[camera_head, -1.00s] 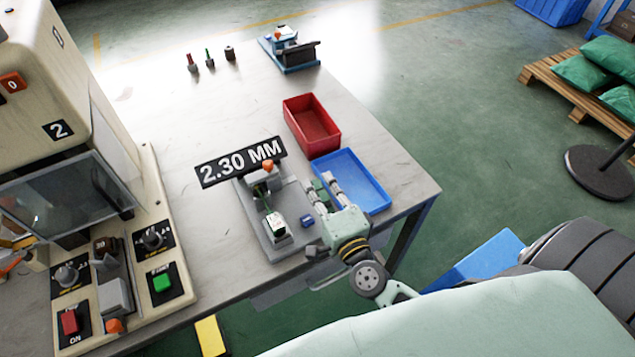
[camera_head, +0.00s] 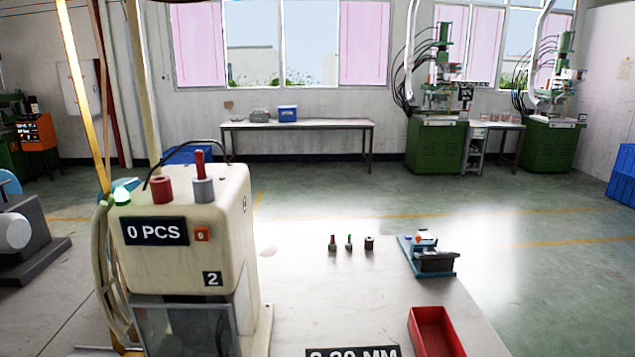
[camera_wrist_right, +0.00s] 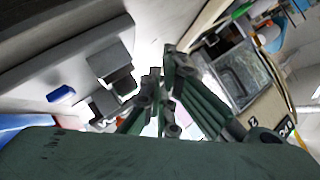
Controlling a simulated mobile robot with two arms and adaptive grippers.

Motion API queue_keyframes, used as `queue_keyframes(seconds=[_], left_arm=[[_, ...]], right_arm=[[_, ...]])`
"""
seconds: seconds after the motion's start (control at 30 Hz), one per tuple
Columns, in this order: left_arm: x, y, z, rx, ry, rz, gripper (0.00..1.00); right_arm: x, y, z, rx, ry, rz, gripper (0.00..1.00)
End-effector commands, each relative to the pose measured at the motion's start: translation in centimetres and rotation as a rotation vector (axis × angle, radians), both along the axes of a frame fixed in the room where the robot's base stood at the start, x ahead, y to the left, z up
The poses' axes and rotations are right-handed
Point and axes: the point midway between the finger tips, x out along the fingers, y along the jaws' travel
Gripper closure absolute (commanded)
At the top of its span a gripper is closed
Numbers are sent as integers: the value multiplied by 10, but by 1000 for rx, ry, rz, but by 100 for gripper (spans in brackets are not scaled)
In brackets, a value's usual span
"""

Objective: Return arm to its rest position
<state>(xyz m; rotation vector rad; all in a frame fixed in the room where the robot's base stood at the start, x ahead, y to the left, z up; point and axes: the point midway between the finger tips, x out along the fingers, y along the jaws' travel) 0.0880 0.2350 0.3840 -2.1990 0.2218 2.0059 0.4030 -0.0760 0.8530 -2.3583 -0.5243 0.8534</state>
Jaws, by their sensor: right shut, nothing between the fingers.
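My right gripper (camera_wrist_right: 161,74) shows only in the right wrist view, its green-grey finger links meeting near the picture's middle. Its fingers are shut with nothing between them. The wrist view is tilted, with a grey fixture (camera_wrist_right: 111,63) on the table to the upper left of the fingers and apart from them. A small blue piece (camera_wrist_right: 60,93) lies beside that fixture. Neither arm shows in the head view. My left gripper is in neither current view.
A cream moulding machine (camera_head: 190,225) reading "0 PCS" stands at the left; it also shows in the wrist view (camera_wrist_right: 262,97). A red bin (camera_head: 412,330) and a blue-based device (camera_head: 412,262) are on the table (camera_head: 320,300). Three small pieces (camera_head: 349,242) stand near its far edge.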

Motion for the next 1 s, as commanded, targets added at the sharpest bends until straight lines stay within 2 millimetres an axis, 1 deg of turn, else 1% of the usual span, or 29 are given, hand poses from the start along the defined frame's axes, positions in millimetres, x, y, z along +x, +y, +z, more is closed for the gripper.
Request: queue_keyframes(seconds=[0.03,0.1,0.17,0.3,0.47,0.63,0.67,0.7,0.87,0.97,1.0], left_arm=[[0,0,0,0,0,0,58],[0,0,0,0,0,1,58],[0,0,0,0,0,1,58],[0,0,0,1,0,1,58],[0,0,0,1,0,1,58],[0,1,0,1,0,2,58],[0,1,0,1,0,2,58],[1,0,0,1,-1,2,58],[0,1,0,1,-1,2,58],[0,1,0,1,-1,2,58],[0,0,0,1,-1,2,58]], right_arm=[[-11,-5,-7,-92,29,36,100],[-27,-16,-19,-222,81,83,100],[-40,-28,-27,-322,128,112,100],[-67,-60,-40,-507,234,150,100],[-95,-94,-45,-661,350,164,100],[-126,-128,-43,-789,475,164,100],[-129,-132,-46,-803,492,165,100],[-125,-130,-59,-799,494,170,100],[-116,-127,-99,-797,506,178,100],[-114,-126,-128,-797,517,184,100],[-113,-126,-141,-797,522,188,100]])
